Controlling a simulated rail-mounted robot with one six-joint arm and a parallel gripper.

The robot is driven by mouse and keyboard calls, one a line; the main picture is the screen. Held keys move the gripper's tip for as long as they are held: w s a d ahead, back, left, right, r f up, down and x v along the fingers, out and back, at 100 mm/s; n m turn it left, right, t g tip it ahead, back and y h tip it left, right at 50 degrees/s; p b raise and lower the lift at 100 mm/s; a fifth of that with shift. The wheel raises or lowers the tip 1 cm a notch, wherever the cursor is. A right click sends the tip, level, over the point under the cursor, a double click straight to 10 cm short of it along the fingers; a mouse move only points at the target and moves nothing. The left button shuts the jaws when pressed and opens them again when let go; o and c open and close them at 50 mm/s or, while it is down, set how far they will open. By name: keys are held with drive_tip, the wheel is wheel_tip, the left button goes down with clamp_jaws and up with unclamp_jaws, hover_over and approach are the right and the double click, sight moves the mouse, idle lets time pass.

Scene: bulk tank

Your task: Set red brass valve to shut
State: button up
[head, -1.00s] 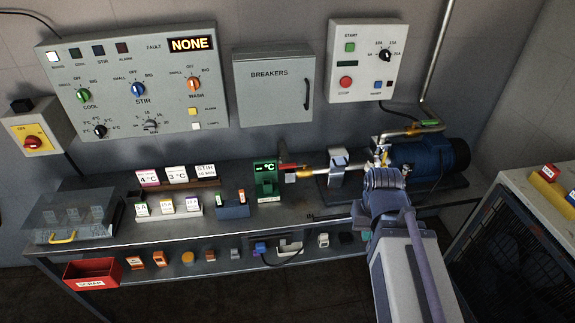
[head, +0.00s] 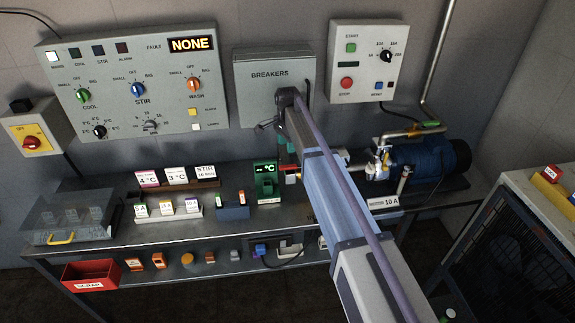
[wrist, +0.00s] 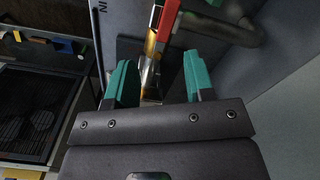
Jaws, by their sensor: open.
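The red brass valve shows in the wrist view as a red lever (wrist: 168,18) beside a brass-coloured body (wrist: 151,44). In that view the lever slants upward, roughly along the brass part; its exact angle to the pipe is unclear. In the head view a bit of the red lever (head: 290,169) shows right of the green °C box, and my arm hides most of the valve. My gripper (wrist: 157,75) is open, its teal fingers on either side of the valve's line, with nothing visibly clasped. In the head view my gripper (head: 285,152) points down just above the red lever.
The green °C box (head: 265,182) stands close left of my gripper. The breakers cabinet (head: 262,100) is on the wall behind. The blue pump motor (head: 425,158) and a green-handled valve (head: 430,125) are at the right. Labelled cards stand on the bench at left.

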sight(288, 166)
drive_tip(key=f+m+b, duration=0.1)
drive_tip(key=f+b, duration=0.2)
drive_tip(key=w+f+m+b, duration=0.1)
drive_tip(key=f+m+b, duration=0.1)
drive_tip(key=f+b, duration=0.2)
drive_tip(key=f+m+b, duration=0.2)
drive_tip(key=f+b, duration=0.2)
drive_tip(key=shift+w, duration=0.15)
drive_tip(key=shift+r, duration=0.15)
clamp_jaws()
